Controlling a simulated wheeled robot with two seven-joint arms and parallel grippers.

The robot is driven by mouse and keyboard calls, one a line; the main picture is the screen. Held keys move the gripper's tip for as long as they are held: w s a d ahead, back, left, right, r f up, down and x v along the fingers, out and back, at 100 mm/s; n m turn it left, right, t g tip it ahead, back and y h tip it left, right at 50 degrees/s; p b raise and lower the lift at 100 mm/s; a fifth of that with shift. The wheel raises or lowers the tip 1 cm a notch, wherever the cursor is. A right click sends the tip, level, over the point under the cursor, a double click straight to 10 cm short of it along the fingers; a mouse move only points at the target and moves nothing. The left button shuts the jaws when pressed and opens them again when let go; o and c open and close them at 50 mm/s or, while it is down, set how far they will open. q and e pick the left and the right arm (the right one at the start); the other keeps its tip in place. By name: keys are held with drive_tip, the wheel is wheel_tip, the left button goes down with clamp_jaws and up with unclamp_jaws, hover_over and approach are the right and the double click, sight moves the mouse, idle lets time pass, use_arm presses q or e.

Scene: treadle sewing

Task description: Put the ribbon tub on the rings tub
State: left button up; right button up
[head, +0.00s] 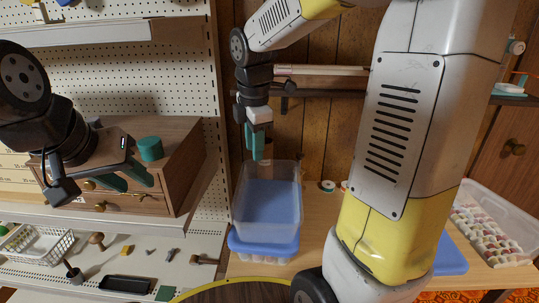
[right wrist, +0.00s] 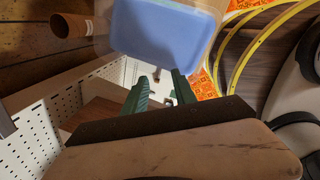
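A clear tub (head: 287,214) stands upright at the centre of the head view, its blue area showing through its walls. It sits on a lower tub (head: 262,260) with a blue lid and pale contents. I cannot read which is the ribbon tub or the rings tub. The blue area also shows at the top of the right wrist view (right wrist: 165,32). My right gripper (head: 255,157) is open and empty, just behind the clear tub's rear rim, seemingly apart from it. My left gripper (head: 127,181) is open and empty in front of the wooden drawer box.
A clear tub of spools (head: 490,238) stands at the right, beside a blue lid (head: 452,256) partly hidden by my right arm. A wooden drawer box (head: 185,170) with a teal cylinder (head: 151,149) stands at the left. A wire basket (head: 35,246) and small tools lie below.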

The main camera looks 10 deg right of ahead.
drive_tip(key=s+d+r+m+t+y, duration=0.1)
drive_tip(key=s+d+r+m+t, duration=0.1)
drive_tip(key=s+m, duration=0.5)
drive_tip(key=s+d+r+m+t+y, duration=0.1)
drive_tip(key=s+r+m+t, duration=0.1)
drive_tip(key=s+m, duration=0.6)
drive_tip(key=m, duration=0.4)
drive_tip(key=shift+s+d+r+m, duration=0.2)
drive_tip(key=shift+d+r+m, duration=0.05)
drive_tip(key=shift+d+m, duration=0.15)
